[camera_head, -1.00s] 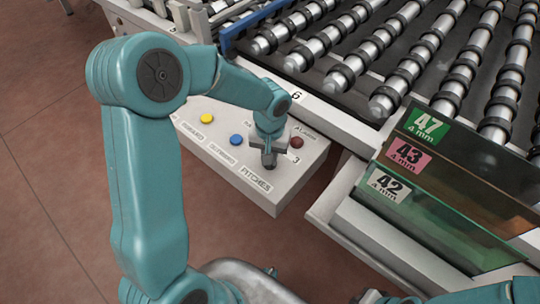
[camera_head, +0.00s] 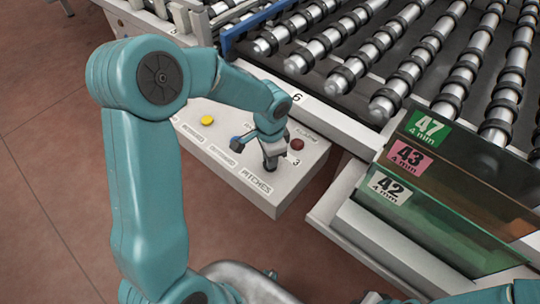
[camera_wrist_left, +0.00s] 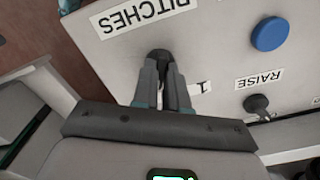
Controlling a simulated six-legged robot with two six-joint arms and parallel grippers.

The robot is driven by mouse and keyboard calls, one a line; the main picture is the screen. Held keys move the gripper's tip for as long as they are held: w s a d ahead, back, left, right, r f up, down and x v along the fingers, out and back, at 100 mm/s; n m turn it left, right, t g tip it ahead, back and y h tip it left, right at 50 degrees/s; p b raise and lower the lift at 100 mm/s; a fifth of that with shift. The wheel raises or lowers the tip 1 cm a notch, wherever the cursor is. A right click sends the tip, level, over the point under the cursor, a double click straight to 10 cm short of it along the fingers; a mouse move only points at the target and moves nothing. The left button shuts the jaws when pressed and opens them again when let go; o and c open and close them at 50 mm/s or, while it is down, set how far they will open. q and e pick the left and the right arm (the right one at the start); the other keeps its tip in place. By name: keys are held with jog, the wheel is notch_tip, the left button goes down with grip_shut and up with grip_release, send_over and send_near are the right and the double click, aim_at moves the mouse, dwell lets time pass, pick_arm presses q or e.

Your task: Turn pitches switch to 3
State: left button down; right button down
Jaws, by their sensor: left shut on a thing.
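The pitches switch is a dark knob (camera_head: 269,164) on the sloped grey control panel (camera_head: 300,180), beside its PITCHES label (camera_head: 257,180). A 3 is printed to its right in the head view. My left gripper (camera_head: 271,151) reaches down over the panel and is shut on the knob. In the left wrist view, the two fingers (camera_wrist_left: 161,78) close around the knob's dark top (camera_wrist_left: 160,54). The fingers hide most of the knob, so I cannot tell which number it points to. A printed 1 (camera_wrist_left: 203,87) shows close beside the fingers. My right gripper is not in view.
A yellow button (camera_head: 207,120) and a red button (camera_head: 297,144) sit on the panel. A blue button (camera_wrist_left: 269,34) and another dark knob (camera_wrist_left: 256,103) by RAISE show in the wrist view. Rollers (camera_head: 410,70) and numbered glass panes (camera_head: 445,185) stand to the right.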

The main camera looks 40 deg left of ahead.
pick_arm(q)
jog(key=shift+w+m, duration=0.15)
jog(key=shift+m, duration=1.45)
jog(key=c, duration=1.2)
grip_release()
jog(key=shift+d, duration=0.1)
jog(key=shift+o, duration=0.2)
jog(key=shift+r, duration=0.1)
notch_tip(320, 180, up, 16)
jog(key=p, duration=0.1)
